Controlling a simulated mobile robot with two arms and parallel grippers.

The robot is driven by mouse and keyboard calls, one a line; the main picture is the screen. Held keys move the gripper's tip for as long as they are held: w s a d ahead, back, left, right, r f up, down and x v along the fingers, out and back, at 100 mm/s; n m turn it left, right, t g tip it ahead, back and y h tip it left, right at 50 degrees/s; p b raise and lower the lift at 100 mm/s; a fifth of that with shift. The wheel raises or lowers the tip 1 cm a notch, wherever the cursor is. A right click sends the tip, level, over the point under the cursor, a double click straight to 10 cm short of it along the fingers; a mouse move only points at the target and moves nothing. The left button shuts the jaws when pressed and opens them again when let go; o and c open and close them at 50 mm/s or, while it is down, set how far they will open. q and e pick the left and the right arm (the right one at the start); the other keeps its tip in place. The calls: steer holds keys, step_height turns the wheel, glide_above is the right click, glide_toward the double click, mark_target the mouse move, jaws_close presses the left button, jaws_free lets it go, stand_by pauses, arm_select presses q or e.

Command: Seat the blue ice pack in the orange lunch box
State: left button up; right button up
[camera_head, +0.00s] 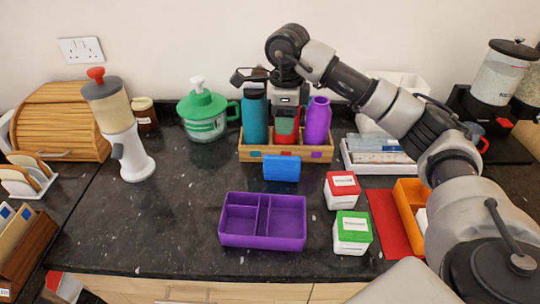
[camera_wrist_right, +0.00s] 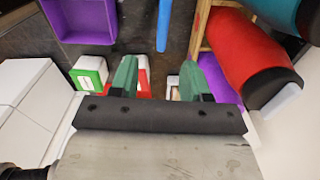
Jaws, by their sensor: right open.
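The blue ice pack (camera_head: 282,167) stands on the dark counter just in front of the wooden bottle rack. It shows as a blue strip in the right wrist view (camera_wrist_right: 163,25). The orange lunch box (camera_head: 408,208) is at the right, largely hidden behind my right arm. My right gripper (camera_head: 286,121) is over the rack, in front of the red bottle, behind and above the ice pack. In the right wrist view its green fingers (camera_wrist_right: 168,78) are apart, with no object gripped. My left gripper is not in view.
A purple divided box (camera_head: 263,243) sits in the front middle. Red-lidded (camera_head: 342,190) and green-lidded (camera_head: 352,233) containers stand between it and a red mat (camera_head: 387,226). The rack (camera_head: 257,153) holds teal, red and purple bottles. Counter left of the purple box is clear.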

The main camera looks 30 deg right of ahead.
mark_target(282, 156)
steer(key=f, duration=0.2)
steer(key=f+p, duration=0.1)
steer(key=f, duration=0.1)
steer(key=shift+s+f, duration=0.2)
steer(key=shift+f, duration=0.2)
steer(key=shift+w+f, duration=0.1)
steer(key=shift+f, duration=0.2)
steer(key=f, duration=0.1)
steer(key=f+p, duration=0.1)
steer(key=f, duration=0.1)
steer(key=f+p, duration=0.1)
steer(key=shift+w+d+f, duration=0.1)
steer(key=shift+w+f, duration=0.1)
steer(key=shift+w, duration=0.15)
steer(key=shift+f, duration=0.4)
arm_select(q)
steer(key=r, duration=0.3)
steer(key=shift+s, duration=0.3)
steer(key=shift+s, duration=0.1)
arm_select(e)
steer(key=shift+c, duration=0.2)
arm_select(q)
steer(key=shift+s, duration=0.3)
arm_select(e)
jaws_close()
